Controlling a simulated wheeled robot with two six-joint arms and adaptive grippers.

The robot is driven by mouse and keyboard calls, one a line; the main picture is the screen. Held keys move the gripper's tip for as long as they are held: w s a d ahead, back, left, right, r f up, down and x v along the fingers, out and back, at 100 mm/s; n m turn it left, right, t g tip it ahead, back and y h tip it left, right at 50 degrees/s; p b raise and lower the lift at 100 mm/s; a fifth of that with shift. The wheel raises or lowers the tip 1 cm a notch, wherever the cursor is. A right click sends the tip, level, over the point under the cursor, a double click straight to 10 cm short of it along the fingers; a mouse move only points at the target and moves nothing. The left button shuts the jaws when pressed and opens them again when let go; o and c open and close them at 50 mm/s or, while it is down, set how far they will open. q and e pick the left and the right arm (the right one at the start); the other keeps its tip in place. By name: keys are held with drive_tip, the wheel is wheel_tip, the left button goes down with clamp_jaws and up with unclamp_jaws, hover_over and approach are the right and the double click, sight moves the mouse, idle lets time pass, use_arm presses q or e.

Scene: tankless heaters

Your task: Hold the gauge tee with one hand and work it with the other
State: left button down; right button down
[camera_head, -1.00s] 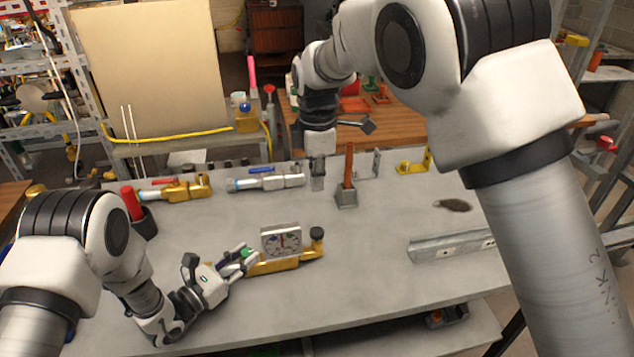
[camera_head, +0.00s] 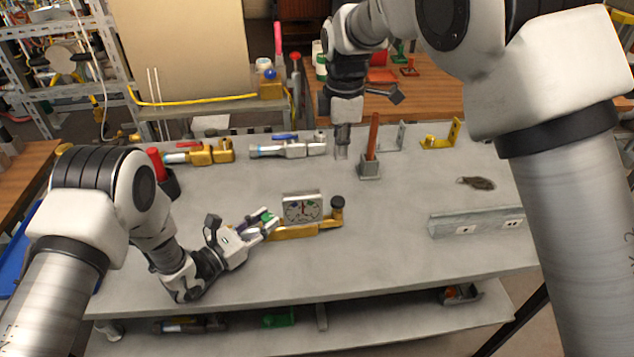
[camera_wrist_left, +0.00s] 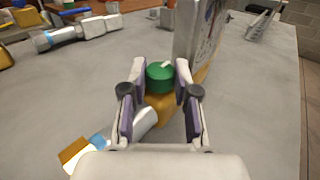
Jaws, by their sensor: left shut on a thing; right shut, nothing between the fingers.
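The gauge tee (camera_head: 290,233) is a brass body lying on the grey workbench, with a square-faced dial gauge (camera_head: 303,209) standing on it and a black knob (camera_head: 337,203) at its right end. My left gripper (camera_head: 264,224) is shut on its left end. In the left wrist view, its fingers (camera_wrist_left: 160,98) flank the green cap (camera_wrist_left: 160,76) and the brass below it; the gauge stands edge-on beyond. My right gripper (camera_head: 341,155) is shut and empty, pointing down behind the tee, left of an upright brown-handled tool.
The brown-handled tool stands in a metal block (camera_head: 370,168). A brass valve (camera_head: 208,153) and a silver valve (camera_head: 290,148) lie along the back edge. A metal channel (camera_head: 476,222) and a dark rag (camera_head: 476,183) lie at right. The bench's front middle is clear.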

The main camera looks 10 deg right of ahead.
sight(339, 200)
idle(0.8)
wheel_tip(339, 200, down, 12)
drive_tip(key=shift+r, duration=0.15)
idle(0.9)
drive_tip(key=shift+s+f, duration=0.1)
drive_tip(key=shift+f, duration=1.15)
drive_tip(key=shift+r, duration=0.1)
wheel_tip(339, 200, up, 14)
idle(3.7)
